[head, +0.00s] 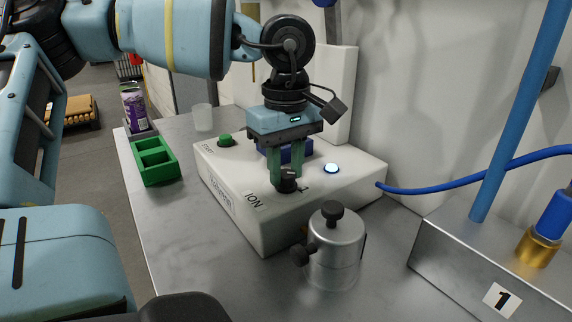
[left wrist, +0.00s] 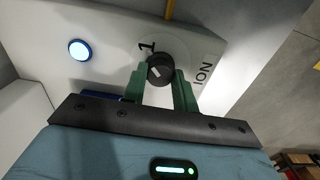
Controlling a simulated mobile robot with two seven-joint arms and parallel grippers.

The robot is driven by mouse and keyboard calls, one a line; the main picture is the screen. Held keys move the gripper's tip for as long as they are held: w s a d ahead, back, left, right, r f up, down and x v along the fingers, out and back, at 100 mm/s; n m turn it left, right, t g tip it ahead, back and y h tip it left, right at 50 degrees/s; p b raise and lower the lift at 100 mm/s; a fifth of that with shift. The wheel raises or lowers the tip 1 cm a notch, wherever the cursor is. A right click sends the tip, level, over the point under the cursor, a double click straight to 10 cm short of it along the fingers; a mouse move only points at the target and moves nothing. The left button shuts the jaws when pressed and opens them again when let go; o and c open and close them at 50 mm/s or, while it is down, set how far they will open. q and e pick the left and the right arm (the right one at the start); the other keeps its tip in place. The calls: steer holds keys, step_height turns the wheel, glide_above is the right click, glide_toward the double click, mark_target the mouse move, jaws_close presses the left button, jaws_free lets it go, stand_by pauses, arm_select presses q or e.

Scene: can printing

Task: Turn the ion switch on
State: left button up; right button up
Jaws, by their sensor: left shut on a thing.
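The ion switch is a black round knob (head: 287,184) on the top of a white box (head: 318,197), beside the printed word ION and a mark 1. It also shows in the left wrist view (left wrist: 160,71), with a short pale mark on its top. My left gripper (head: 288,178) points down from above, its green fingers shut on the knob. In the left wrist view the fingers (left wrist: 160,84) lie on both sides of the knob. A round light (head: 331,168) on the box glows bluish white; it shows in the left wrist view too. My right gripper is not clearly seen.
A green button (head: 225,140) sits at the box's back left. A metal cylinder (head: 335,252) with black knobs stands close in front. A green tray (head: 155,160), a purple can (head: 134,106) and a clear cup (head: 202,117) stand left. A blue cable (head: 430,188) runs right.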

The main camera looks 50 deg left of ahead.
mark_target(286, 173)
arm_select(q)
steer(key=o, duration=1)
steer(key=shift+c, duration=0.2)
step_height(286, 173, up, 8)
steer(key=shift+f+p, duration=0.1)
steer(key=shift+p, duration=0.2)
